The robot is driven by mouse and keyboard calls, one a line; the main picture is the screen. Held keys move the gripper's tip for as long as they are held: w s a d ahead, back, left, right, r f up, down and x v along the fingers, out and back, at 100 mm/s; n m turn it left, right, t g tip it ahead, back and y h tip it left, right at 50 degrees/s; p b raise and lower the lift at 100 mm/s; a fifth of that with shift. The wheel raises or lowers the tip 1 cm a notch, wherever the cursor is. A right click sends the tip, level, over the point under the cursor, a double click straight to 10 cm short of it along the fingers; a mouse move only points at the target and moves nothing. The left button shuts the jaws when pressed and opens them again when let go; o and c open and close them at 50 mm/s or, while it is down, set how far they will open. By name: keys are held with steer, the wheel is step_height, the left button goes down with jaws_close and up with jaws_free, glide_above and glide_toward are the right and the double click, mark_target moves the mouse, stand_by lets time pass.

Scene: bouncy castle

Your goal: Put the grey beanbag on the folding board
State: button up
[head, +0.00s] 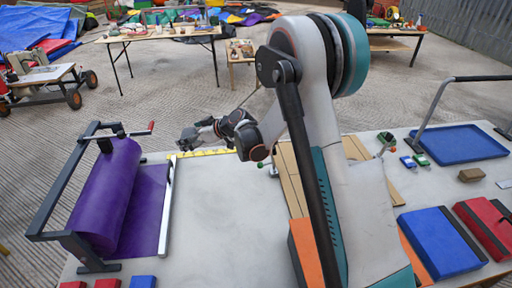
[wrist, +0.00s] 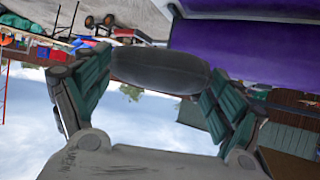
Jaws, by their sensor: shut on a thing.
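My gripper (head: 190,138) is at the left end of my outstretched arm, above the far edge of the table near the purple roll. In the wrist view its two green-padded fingers (wrist: 155,85) are shut on the dark grey beanbag (wrist: 160,70), which spans the gap between them. In the head view the beanbag is too small to tell apart from the fingers. A tan board with fold lines (head: 289,185), which looks like the folding board, lies mid-table. My arm hides much of it. The gripper is left of the board, apart from it.
A purple roll (head: 105,195) on a dark frame stands at the table's left. A yellow strip (head: 205,153) lies at the far edge. Blue and red pads (head: 440,243) and a blue tray (head: 458,145) are at right. Bare table (head: 230,220) lies between roll and board.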

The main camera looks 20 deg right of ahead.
steer(key=s+d+m+t+h+b, duration=0.1)
steer(key=d+m+h, duration=0.3)
steer(key=d, duration=1.9)
steer(key=s+d+r+m+t+h+b, duration=0.1)
steer(key=s+d+m+h, duration=0.3)
steer(key=d, duration=2)
steer(key=shift+s+d+m+t+b, duration=0.3)
steer(key=shift+t+b, duration=0.3)
steer(key=shift+t, duration=0.3)
step_height(320, 180, down, 19)
steer(key=b, duration=0.7)
steer(key=shift+f, duration=0.15)
steer(key=shift+f, duration=0.1)
steer(key=o, duration=1.3)
